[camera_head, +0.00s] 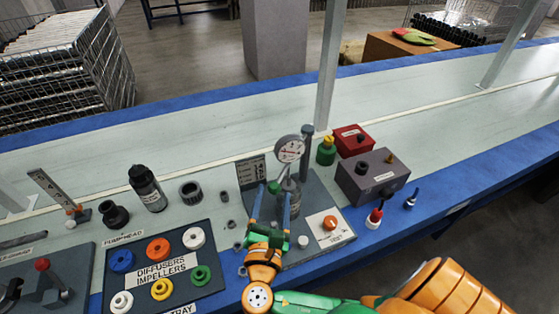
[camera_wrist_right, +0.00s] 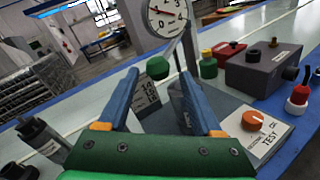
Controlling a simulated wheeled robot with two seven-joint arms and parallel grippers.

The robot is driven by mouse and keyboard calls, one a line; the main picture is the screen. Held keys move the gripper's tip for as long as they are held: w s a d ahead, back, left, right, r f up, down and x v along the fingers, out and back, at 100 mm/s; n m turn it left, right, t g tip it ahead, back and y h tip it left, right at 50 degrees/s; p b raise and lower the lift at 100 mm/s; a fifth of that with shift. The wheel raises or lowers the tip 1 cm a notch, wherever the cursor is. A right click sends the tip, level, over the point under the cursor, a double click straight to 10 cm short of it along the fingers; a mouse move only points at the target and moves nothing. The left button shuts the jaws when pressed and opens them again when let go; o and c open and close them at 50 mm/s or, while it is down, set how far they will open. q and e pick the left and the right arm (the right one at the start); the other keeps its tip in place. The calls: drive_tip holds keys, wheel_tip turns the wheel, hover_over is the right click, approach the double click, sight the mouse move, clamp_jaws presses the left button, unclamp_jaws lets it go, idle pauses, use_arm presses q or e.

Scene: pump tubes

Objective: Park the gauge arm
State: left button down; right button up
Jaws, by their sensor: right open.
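The round white-faced gauge (camera_head: 290,150) stands on its arm by a dark upright post (camera_head: 307,142) on the grey test base (camera_head: 325,205). Its dial (camera_wrist_right: 168,16) is cut by the top edge in the right wrist view. A green knob (camera_head: 273,187) sits below the gauge; it also shows in the wrist view (camera_wrist_right: 157,67), between and beyond my fingertips. My right gripper (camera_head: 271,200) is open, its blue fingers apart and pointing toward the gauge, with a grey cylinder (camera_head: 289,190) close by the right finger. Contact cannot be told. My left gripper is not in view.
A grey box (camera_head: 373,176), a red box (camera_head: 352,139) and a green-yellow bottle (camera_head: 326,151) stand right of the gauge. An orange knob (camera_head: 330,222) is on the base. A tray of coloured rings (camera_head: 140,292) lies left. The rear bench strip is clear.

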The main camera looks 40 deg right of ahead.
sight(274, 192)
drive_tip(key=shift+w+d+r, duration=0.7)
drive_tip(key=shift+w+d, duration=0.2)
drive_tip(key=shift+w, duration=0.1)
drive_tip(key=shift+f+x, duration=0.15)
drive_tip(key=shift+x, duration=0.65)
drive_tip(key=shift+f+x, duration=0.15)
drive_tip(key=shift+x, duration=0.6)
drive_tip(key=shift+s+a+r, duration=0.1)
drive_tip(key=c, duration=0.3)
clamp_jaws()
drive_tip(key=shift+r, duration=0.2)
